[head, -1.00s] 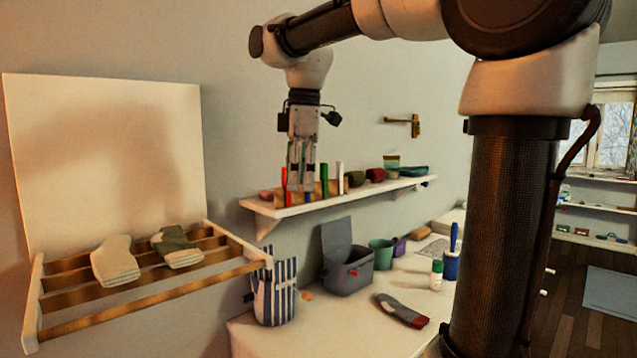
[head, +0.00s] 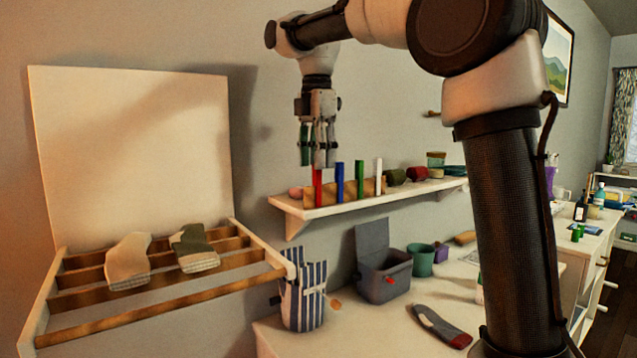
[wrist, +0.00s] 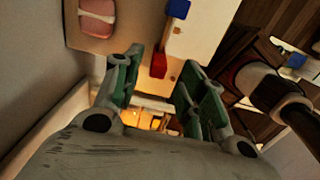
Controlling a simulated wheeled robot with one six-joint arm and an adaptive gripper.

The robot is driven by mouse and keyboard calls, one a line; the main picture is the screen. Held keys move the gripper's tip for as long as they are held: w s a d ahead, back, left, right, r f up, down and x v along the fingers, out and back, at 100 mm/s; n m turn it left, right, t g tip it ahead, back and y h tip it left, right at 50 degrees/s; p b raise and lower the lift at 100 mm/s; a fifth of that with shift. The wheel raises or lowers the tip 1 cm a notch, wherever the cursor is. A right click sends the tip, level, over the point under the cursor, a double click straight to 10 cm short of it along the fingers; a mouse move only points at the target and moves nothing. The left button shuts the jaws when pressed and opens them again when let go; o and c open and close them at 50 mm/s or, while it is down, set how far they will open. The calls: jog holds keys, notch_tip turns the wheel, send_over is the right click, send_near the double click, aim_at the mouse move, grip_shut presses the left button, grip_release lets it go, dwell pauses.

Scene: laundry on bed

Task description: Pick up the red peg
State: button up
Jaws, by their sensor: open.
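The red peg (head: 318,188) stands upright at the left end of a row of pegs on the wall shelf. My gripper (head: 318,160) points down just above it, with its fingers around or in front of its upper end in the head view. In the wrist view the red peg (wrist: 159,64) shows between and beyond the two spread fingers of my gripper (wrist: 160,80). The gripper is open and holds nothing that I can see. Whether a finger touches the peg cannot be told.
Blue (head: 339,182), green (head: 360,180) and white (head: 379,176) pegs stand close on the red peg's right. A drying rack (head: 160,290) with socks is lower left.

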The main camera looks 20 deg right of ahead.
aim_at(317, 185)
jog(key=f, duration=0.7)
jog(key=shift+w, duration=0.2)
jog(key=shift+c, duration=0.2)
jog(key=c, duration=0.7)
